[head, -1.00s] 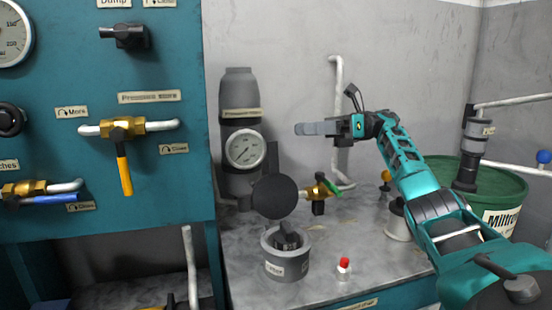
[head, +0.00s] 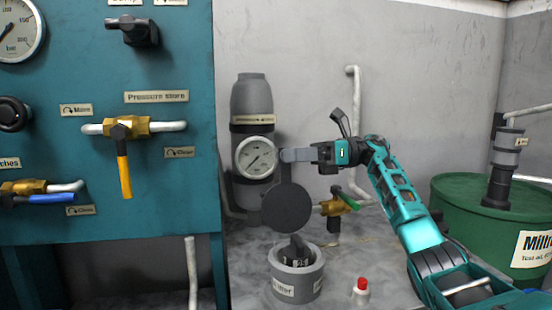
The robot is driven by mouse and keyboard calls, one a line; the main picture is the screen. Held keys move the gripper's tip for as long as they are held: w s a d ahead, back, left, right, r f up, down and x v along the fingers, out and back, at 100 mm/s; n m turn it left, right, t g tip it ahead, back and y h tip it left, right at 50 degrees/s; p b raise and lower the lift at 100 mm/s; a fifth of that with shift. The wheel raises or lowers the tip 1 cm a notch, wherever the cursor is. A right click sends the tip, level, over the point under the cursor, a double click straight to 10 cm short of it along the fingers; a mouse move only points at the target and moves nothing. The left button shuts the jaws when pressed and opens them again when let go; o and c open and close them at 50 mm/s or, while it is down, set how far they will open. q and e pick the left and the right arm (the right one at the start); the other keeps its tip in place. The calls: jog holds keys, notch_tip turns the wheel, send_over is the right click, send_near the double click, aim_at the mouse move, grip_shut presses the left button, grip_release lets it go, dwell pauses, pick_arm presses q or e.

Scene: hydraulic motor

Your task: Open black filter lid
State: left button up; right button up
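The black filter lid (head: 287,208) is a round dark disc in the head view. It stands raised, its flat face toward me, above the back of the grey filter pot (head: 297,280). The pot's mouth is uncovered, and a dark block-shaped part shows inside it. My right gripper (head: 296,155) is above the lid, its grey fingers pointing left in front of the wall, near the pressure gauge. It appears apart from the lid. The fingers are seen side-on and overlap, so their gap is hidden. My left gripper is out of view.
A grey cylinder with a pressure gauge (head: 255,158) stands behind the lid. A red-topped button (head: 361,288) stands right of the pot. A green barrel (head: 470,222) is at right, a teal valve panel (head: 100,85) at left.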

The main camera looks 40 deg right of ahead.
aim_at(276, 187)
jog(key=shift+x, duration=1.8)
grip_shut()
